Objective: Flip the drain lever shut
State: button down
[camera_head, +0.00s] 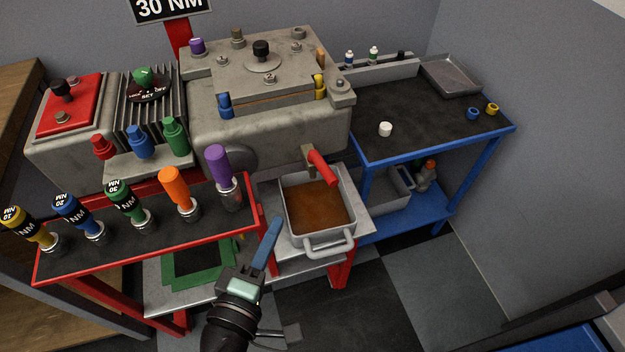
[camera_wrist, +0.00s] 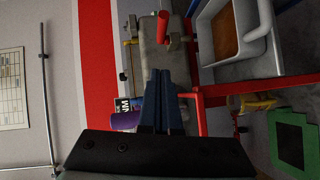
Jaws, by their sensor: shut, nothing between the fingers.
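The drain lever (camera_head: 322,168) is a red handle on a brass-coloured fitting low on the front of the grey engine block (camera_head: 225,140). It slants down to the right over the back edge of the drain pan. In the wrist view the red lever (camera_wrist: 164,26) stands beyond my fingertips. My gripper (camera_head: 274,228) has blue fingers, shut and empty, in front and to the left of the pan, apart from the lever. The closed fingers show in the wrist view (camera_wrist: 164,76). The pan (camera_head: 330,240) holds brown liquid; it also shows in the wrist view (camera_wrist: 260,32).
A red-framed tool shelf (camera_head: 145,240) with several coloured-handled drivers stands left of my gripper; the purple driver (camera_head: 217,165) is close. A blue bench (camera_head: 440,145) stands right. A green-framed tray (camera_head: 195,262) lies below. Floor in front is clear.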

send_near(319, 169)
jog(key=w+a, duration=0.2)
jog(key=w, duration=0.1)
jog(key=w+d, duration=0.1)
jog(key=w+d+p, duration=0.1)
jog(key=shift+w+d+f, duration=0.1)
jog(key=shift+d+f, duration=0.15)
jog(key=shift+d, duration=0.1)
jog(key=shift+w+d+f, duration=0.15)
jog(key=shift+w+d, duration=0.05)
jog(key=shift+d, duration=0.25)
